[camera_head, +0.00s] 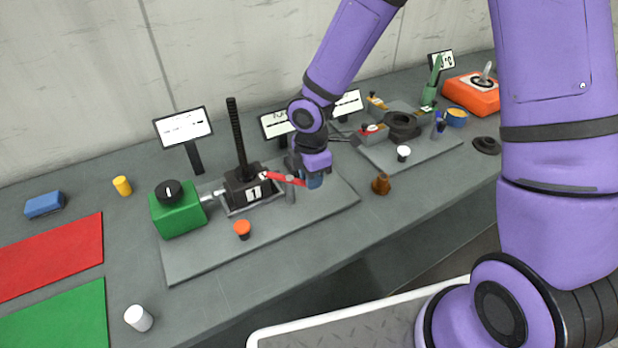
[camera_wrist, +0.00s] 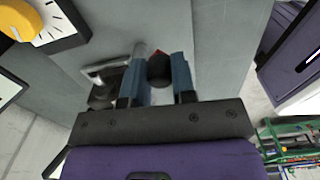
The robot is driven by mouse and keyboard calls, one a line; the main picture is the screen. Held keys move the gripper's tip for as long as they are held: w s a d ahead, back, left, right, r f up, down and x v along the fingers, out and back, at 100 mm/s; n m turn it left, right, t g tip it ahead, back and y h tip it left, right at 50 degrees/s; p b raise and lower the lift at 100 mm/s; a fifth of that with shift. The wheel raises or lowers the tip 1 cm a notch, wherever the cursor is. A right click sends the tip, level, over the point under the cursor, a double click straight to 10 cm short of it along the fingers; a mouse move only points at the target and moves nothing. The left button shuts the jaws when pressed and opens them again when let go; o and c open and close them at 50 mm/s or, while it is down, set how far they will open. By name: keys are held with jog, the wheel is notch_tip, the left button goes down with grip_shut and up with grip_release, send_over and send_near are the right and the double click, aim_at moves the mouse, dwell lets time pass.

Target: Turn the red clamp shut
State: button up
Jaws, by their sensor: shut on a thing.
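The red clamp lever (camera_head: 274,177) lies roughly level beside the black block marked 1 (camera_head: 237,183), over a short grey post (camera_head: 290,192). My gripper (camera_head: 314,180) is at the right end of the lever, shut on it. In the wrist view my gripper's blue fingers (camera_wrist: 161,72) stand on either side of a dark rounded end with a small red tip (camera_wrist: 160,52). The rest of the lever is hidden there. I cannot tell how tight the clamp is.
A black toothed bar (camera_head: 237,135) rises from the block. A green box (camera_head: 177,212) with a black knob stands left, an orange-topped knob (camera_head: 242,229) in front. A brown knob (camera_head: 381,184) is right of my gripper. The plate's front is mostly clear.

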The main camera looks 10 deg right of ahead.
jog(key=shift+w+d+n, duration=0.1)
jog(key=shift+w+n, duration=0.1)
jog(key=shift+n, duration=0.2)
jog(key=o, duration=0.9)
notch_tip(320, 180, up, 11)
jog(key=shift+f, duration=0.1)
dwell(0.4)
jog(key=s+d+r+m+t, duration=0.1)
jog(key=s+d+r+m, duration=0.4)
jog(key=s+r+m, duration=0.2)
jog(key=s+d+r+m+t, duration=0.2)
jog(key=s+d+r+m, duration=0.4)
jog(key=s+r+m, duration=0.1)
jog(key=s+d+r+m+t, duration=0.2)
jog(key=s+d+r+m, duration=0.4)
jog(key=r+m, duration=0.1)
jog(key=shift+s, duration=0.4)
